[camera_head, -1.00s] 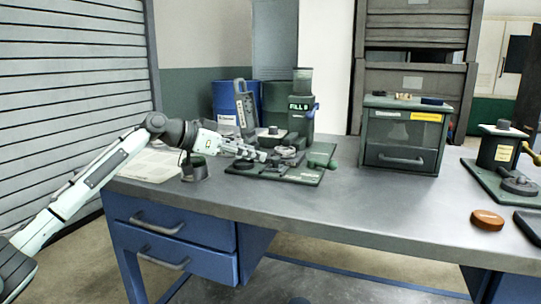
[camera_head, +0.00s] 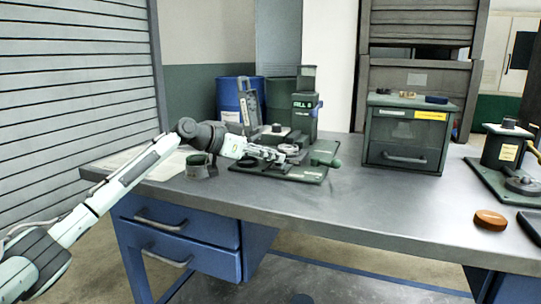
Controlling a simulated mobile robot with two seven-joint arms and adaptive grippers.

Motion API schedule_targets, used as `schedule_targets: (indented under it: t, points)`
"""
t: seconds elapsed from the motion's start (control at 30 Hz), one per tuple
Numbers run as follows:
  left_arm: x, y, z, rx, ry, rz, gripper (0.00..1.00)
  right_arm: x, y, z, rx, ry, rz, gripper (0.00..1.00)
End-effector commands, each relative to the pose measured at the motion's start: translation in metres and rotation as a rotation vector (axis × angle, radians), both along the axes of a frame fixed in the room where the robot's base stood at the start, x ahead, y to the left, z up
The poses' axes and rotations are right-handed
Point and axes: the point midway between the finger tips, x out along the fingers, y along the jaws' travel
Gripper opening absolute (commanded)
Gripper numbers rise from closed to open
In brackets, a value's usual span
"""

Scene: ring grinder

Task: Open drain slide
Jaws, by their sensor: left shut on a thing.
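The ring grinder (camera_head: 312,174) stands on a dark green base plate on the workbench, left of centre. My left gripper (camera_head: 287,157) reaches over the plate from the left, in front of the tower. It is shut on a small part low on the grinder. That part is mostly hidden by the fingers, and I cannot tell whether it is the drain slide. A green rounded part (camera_head: 326,159) lies at the plate's right end. My right gripper is not in view.
A green drawer box (camera_head: 404,137) stands at the back, and another machine (camera_head: 500,150) at the right. An orange puck (camera_head: 490,220) lies near the front. The bench middle is clear.

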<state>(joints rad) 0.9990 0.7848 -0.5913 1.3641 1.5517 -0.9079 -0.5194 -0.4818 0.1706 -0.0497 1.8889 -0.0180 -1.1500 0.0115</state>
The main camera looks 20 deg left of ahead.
Motion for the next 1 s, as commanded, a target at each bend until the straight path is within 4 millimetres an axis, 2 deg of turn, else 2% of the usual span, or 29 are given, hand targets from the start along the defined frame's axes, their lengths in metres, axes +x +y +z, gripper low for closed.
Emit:
schedule_targets:
  t: [0.33,0.6,0.87,0.9,1.0]
  points:
    - [-0.001,0.001,0.000,0.000,0.000,0.001,0.00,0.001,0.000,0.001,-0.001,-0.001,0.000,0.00]
    - [-0.028,0.001,0.000,0.001,-0.001,0.000,0.00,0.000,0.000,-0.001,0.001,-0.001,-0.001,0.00]
    - [-0.029,0.001,0.000,0.000,0.000,0.000,0.00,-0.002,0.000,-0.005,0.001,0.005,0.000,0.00]
    - [-0.029,0.001,0.000,0.000,0.000,0.000,0.25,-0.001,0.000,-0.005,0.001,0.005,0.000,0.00]
    - [-0.029,0.001,0.000,0.001,-0.001,0.000,0.37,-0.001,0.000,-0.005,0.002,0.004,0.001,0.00]
